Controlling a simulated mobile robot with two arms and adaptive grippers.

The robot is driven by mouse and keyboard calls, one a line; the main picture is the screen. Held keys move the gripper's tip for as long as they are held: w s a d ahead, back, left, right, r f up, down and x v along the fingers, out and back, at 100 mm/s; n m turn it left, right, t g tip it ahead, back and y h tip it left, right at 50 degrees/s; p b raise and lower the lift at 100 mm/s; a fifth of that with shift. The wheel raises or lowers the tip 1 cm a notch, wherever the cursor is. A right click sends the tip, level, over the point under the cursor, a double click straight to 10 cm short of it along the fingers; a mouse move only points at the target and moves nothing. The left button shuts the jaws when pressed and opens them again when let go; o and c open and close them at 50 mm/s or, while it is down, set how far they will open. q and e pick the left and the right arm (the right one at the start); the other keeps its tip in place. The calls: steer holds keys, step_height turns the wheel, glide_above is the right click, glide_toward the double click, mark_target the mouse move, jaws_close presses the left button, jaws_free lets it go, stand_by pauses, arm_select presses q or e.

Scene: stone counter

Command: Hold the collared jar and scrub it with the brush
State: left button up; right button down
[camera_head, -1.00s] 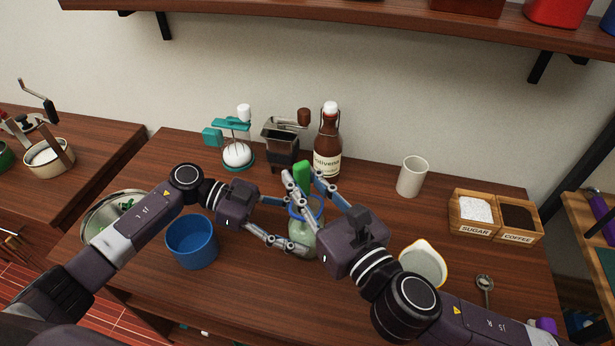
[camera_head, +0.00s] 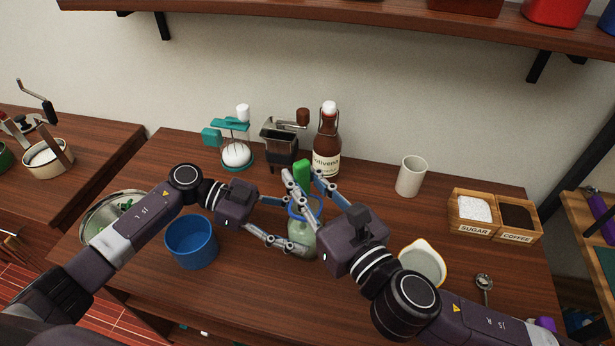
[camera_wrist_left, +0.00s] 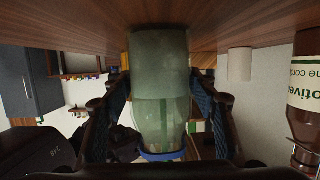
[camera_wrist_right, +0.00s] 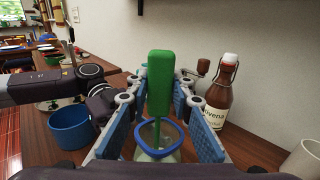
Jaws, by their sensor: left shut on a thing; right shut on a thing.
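The collared jar (camera_head: 301,236) is pale green glass with a blue collar and stands on the wooden counter. My left gripper (camera_head: 287,227) is shut on the jar from the left; in the left wrist view the jar (camera_wrist_left: 160,80) sits between its finger pads. The brush shows as a green handle (camera_head: 302,174) upright above the jar. My right gripper (camera_head: 303,186) is shut on the brush from above right. In the right wrist view the handle (camera_wrist_right: 160,85) stands over the blue collar (camera_wrist_right: 158,136), its lower part reaching into the jar mouth. The bristles cannot be made out.
A blue cup (camera_head: 191,243) stands left of the jar. A white cup (camera_head: 411,176), a yellow-rimmed dish (camera_head: 424,262) and a sugar and coffee box (camera_head: 493,216) are to the right.

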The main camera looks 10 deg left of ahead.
steer(key=shift+s+d+f, duration=0.1)
steer(key=shift+s, duration=0.35)
steer(key=shift+d, duration=0.4)
steer(key=shift+w+d, duration=0.25)
steer(key=shift+w, duration=0.05)
steer(key=shift+w+a, duration=0.15)
steer(key=shift+w, duration=0.15)
steer(key=shift+w+a, duration=0.1)
steer(key=shift+a, duration=0.25)
steer(key=shift+s+a, duration=0.3)
steer(key=shift+s+d, duration=0.15)
steer(key=shift+s, duration=0.2)
steer(key=shift+s+d, duration=0.1)
steer(key=shift+d, duration=0.25)
steer(key=shift+w+d, duration=0.35)
steer(key=shift+w, duration=0.1)
steer(key=shift+w+a, duration=0.25)
steer(key=shift+w, duration=0.05)
steer(key=shift+a, duration=0.4)
steer(key=shift+s+a, duration=0.2)
steer(key=shift+s, duration=0.15)
steer(key=shift+d+r, duration=0.2)
steer(key=shift+d, duration=0.2)
